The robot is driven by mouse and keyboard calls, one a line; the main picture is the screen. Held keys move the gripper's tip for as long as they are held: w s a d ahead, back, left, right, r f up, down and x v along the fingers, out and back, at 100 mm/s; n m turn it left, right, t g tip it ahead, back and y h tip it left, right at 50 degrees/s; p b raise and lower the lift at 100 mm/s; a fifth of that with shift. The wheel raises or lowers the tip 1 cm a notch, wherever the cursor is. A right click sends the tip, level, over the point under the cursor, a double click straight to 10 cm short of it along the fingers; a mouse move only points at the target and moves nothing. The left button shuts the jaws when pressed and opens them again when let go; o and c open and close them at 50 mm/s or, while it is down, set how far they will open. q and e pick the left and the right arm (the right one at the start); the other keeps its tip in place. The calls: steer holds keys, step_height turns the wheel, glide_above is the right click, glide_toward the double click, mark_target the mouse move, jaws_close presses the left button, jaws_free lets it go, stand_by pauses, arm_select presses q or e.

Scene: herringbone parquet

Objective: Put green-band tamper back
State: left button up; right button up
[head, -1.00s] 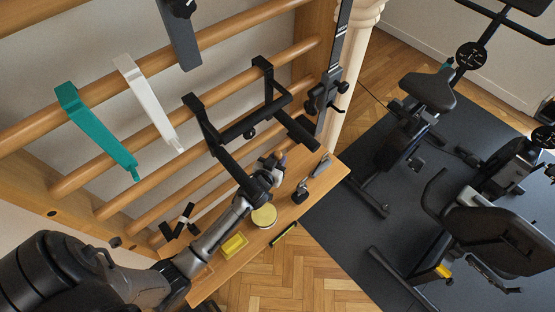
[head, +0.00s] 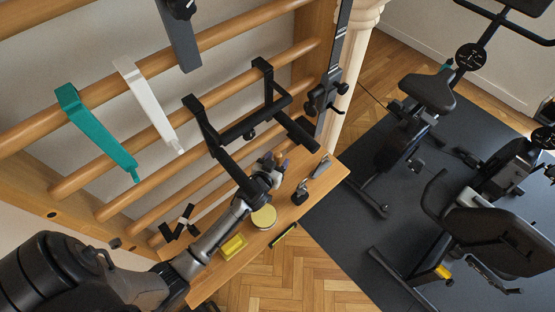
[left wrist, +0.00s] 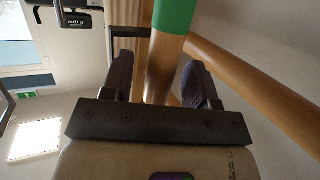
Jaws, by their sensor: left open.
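My left gripper (head: 275,160) is open above the wooden shelf, beside the black bar attachment. In the left wrist view, a round wooden piece with a broad green band (left wrist: 175,15) lies in line with the gap between my two dark fingers (left wrist: 160,80). Its lower end is hidden by the gripper body. I cannot tell whether it is the tamper or whether it lies between the fingers or beyond them. No tamper can be made out for certain in the head view. My right gripper is not in view.
The wooden shelf (head: 325,185) holds a yellow box (head: 232,246), a round pale tin (head: 264,217) and a dark grey-handled item (head: 300,195). A black rod with yellow-green (head: 284,235) lies at its front edge. The black bar attachment (head: 215,135) and wall bars stand close behind.

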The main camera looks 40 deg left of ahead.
arm_select(q)
steer(key=v, duration=1.1)
steer(key=shift+s, duration=0.3)
steer(key=s+d+m+g+h, duration=0.2)
steer(key=s+g, duration=0.3)
steer(key=s, duration=0.4)
steer(key=s+d+m+g+h, duration=0.2)
steer(key=s+d+g, duration=0.3)
steer(key=s, duration=0.4)
steer(key=shift+s+d+m+g, duration=0.3)
steer(key=shift+s+m+g, duration=0.1)
steer(key=shift+m, duration=0.1)
steer(key=shift+p, duration=0.3)
step_height(320, 180, up, 23)
steer(key=p, duration=2.3)
steer(key=shift+r, duration=0.25)
steer(key=shift+w, duration=0.1)
